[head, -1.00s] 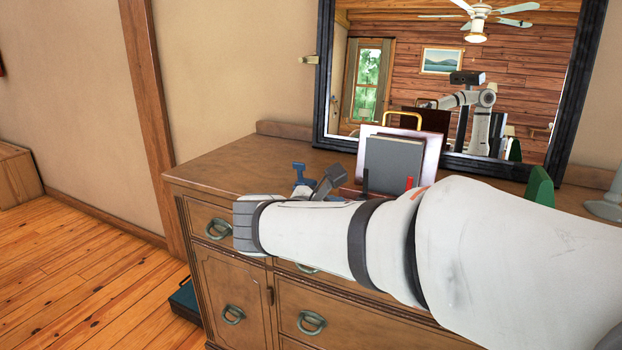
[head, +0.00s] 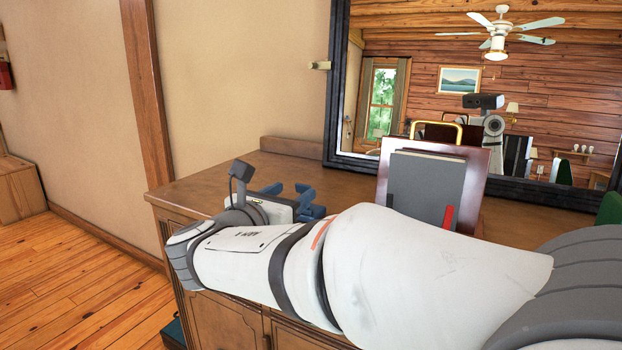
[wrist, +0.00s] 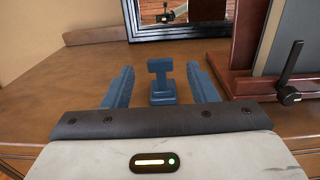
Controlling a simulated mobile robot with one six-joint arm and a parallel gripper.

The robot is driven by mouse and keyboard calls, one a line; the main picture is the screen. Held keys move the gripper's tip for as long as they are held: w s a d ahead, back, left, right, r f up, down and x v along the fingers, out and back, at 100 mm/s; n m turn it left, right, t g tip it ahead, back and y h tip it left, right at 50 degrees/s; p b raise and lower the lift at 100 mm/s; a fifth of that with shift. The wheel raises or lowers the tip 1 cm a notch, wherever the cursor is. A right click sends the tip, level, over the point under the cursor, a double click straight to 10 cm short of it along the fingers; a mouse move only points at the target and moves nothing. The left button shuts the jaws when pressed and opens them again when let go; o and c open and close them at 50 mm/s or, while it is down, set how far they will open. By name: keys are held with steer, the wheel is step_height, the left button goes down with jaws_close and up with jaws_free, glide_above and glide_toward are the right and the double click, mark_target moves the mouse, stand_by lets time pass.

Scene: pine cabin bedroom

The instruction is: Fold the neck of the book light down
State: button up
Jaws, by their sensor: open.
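A small blue T-shaped piece, which I take for the book light (wrist: 160,83), stands upright on the dresser top (wrist: 75,75) in the wrist view. It has a block base, an upright neck and a crossbar on top. My gripper (wrist: 160,68) is open, with one blue finger to each side of it. I see a gap on both sides, and no contact. In the head view my gripper (head: 295,197) is over the dresser's left part, partly behind my arm. There the blue light and fingers overlap, so I cannot separate them surely.
A wooden book stand (wrist: 240,50) holds a grey book (head: 428,185) right of my gripper. A black arm with a knob (wrist: 288,97) stands at its front. A dark-framed mirror (head: 337,100) rises behind. The dresser top left of the light is clear.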

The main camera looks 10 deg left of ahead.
mark_target(302, 185)
steer(key=b+x, duration=0.1)
steer(key=x, duration=0.6)
steer(key=shift+w, duration=0.2)
